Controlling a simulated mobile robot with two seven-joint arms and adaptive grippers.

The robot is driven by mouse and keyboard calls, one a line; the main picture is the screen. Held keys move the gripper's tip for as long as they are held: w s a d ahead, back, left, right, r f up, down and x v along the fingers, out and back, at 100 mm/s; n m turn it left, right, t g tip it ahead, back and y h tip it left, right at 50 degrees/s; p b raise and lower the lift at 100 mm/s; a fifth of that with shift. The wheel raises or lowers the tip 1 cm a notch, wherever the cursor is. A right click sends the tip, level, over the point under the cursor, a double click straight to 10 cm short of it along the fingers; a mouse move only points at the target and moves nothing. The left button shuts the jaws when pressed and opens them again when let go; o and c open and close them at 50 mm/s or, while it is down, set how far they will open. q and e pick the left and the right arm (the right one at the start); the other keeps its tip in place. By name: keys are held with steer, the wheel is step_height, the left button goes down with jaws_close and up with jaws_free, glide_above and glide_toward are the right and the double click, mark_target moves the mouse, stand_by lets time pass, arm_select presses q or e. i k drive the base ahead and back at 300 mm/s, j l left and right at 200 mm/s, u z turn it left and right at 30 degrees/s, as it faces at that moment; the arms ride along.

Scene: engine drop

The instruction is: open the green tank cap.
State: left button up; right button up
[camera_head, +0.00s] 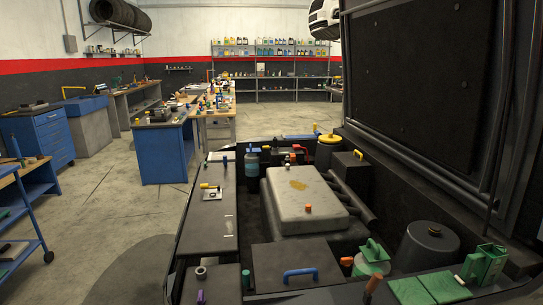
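A green cap (374,250) with a raised grip sits on top of a round, pale-green tank (368,269) in the engine bay, right of the lower middle of the head view. The cap appears seated on the tank. Neither my left nor my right gripper shows in this view, so their state and position cannot be seen.
An orange-topped part (372,285) stands just in front of the tank. A large dark cylinder (428,246) and a green bracket-like part (485,264) are to its right. A blue handle (300,275) lies left. The raised dark hood (425,85) bounds the right side.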

mark_target(373, 253)
steer(key=j+z, duration=0.1)
steer(key=z, duration=0.35)
steer(key=k+j+z, duration=0.1)
steer(key=z, duration=0.35)
